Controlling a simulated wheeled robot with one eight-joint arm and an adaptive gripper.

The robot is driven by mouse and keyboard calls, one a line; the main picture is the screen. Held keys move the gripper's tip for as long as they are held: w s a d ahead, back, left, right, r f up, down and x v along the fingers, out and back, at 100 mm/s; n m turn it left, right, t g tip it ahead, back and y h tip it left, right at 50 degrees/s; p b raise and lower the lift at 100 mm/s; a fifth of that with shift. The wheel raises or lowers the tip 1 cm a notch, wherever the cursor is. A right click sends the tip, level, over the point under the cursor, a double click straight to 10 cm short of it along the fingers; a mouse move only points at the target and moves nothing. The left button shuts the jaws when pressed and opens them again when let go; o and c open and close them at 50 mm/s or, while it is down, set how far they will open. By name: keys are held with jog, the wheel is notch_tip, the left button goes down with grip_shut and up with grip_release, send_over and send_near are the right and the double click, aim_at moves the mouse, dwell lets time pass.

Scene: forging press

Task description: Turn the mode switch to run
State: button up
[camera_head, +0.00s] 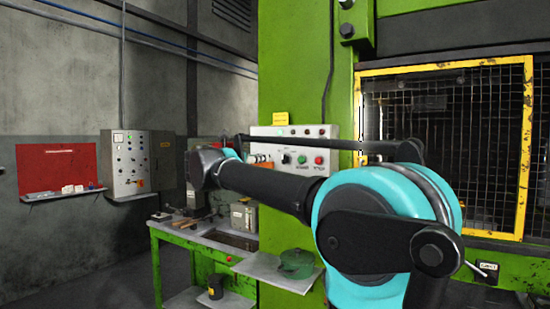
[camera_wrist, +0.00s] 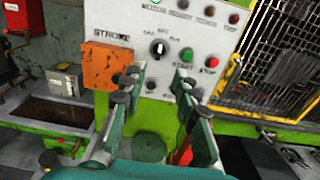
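The mode switch (camera_wrist: 159,48) is a round black knob with a white pointer, in the upper middle of the wrist view. Small labels lie around it, one to its left, one above and one to its right, which seems to read RUN. The pointer seems to point about straight up, toward the upper label. The knob also shows in the head view (camera_head: 286,158) on the pale control panel (camera_head: 318,131). My gripper (camera_wrist: 161,73) is open, with nothing between its fingers. Its fingertips appear just below the knob, to either side; I cannot tell the distance to the panel. In the head view its fingers are not clearly visible.
Green (camera_wrist: 187,57) and red (camera_wrist: 212,63) buttons sit right of the knob, near the right fingertip. An orange STROKE box (camera_wrist: 108,68) is at the left. Below is a shelf with a green round object (camera_head: 297,262). A yellow-framed mesh guard (camera_head: 529,130) stands right.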

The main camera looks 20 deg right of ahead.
aim_at(284, 159)
jog(key=x, duration=1.6)
jog(key=shift+d, duration=0.25)
jog(key=shift+w, duration=0.1)
jog(key=shift+c, duration=0.3)
grip_shut()
